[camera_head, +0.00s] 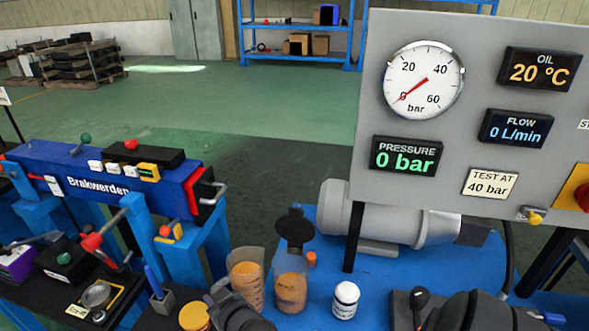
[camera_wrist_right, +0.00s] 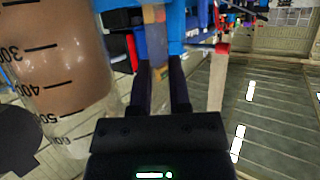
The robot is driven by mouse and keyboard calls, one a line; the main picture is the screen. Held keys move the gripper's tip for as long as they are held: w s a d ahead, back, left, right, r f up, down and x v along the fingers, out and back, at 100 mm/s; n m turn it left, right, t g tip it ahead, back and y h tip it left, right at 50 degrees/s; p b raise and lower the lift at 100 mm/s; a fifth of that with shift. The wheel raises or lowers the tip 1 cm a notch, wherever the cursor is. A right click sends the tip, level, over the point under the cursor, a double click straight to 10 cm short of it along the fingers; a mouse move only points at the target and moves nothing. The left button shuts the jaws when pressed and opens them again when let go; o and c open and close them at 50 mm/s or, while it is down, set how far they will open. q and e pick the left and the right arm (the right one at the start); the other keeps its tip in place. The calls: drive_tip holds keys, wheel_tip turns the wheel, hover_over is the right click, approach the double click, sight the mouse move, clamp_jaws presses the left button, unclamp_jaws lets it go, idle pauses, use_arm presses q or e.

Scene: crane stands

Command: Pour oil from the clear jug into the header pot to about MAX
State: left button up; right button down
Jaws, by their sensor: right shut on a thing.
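The clear jug (camera_head: 246,280), with graduation marks and brown oil in it, stands out left of the header pot in the head view and looks close to upright. My right gripper (camera_head: 222,288) is shut on the jug's handle (camera_wrist_right: 154,45). In the right wrist view the jug (camera_wrist_right: 68,75) fills the left side, with brown oil and black marks. The header pot (camera_head: 291,288) is clear-walled, holds some brown oil, and has its black lid (camera_head: 295,227) raised. Its MAX mark is too small to read. My left gripper is not in view.
An orange cap (camera_head: 311,259) and a white bottle (camera_head: 345,299) sit right of the pot on the blue bench (camera_head: 330,258). A grey motor (camera_head: 390,217) and the gauge panel (camera_head: 385,190) stand behind. A yellow-lidded container (camera_head: 194,316) is left of my gripper.

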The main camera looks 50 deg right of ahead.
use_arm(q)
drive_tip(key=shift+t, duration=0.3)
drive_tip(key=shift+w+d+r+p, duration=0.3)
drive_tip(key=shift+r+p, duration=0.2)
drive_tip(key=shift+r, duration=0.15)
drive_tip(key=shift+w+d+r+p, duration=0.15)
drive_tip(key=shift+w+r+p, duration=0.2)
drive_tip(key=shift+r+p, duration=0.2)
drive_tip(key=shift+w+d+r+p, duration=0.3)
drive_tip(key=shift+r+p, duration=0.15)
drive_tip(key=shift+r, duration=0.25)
use_arm(e)
drive_tip(key=shift+w+a+f+m+g+h, duration=0.15)
drive_tip(key=shift+a+f+m+h, duration=0.25)
drive_tip(key=shift+a, duration=0.45)
drive_tip(key=shift+w+a+f+m+g+h, duration=0.1)
drive_tip(key=shift+w+a+f+m+h, duration=0.2)
drive_tip(key=shift+a+h, duration=0.4)
drive_tip(key=shift+w+a+f+m+g+h, duration=0.15)
drive_tip(key=shift+a+f+m+h, duration=0.2)
drive_tip(key=shift+a, duration=0.6)
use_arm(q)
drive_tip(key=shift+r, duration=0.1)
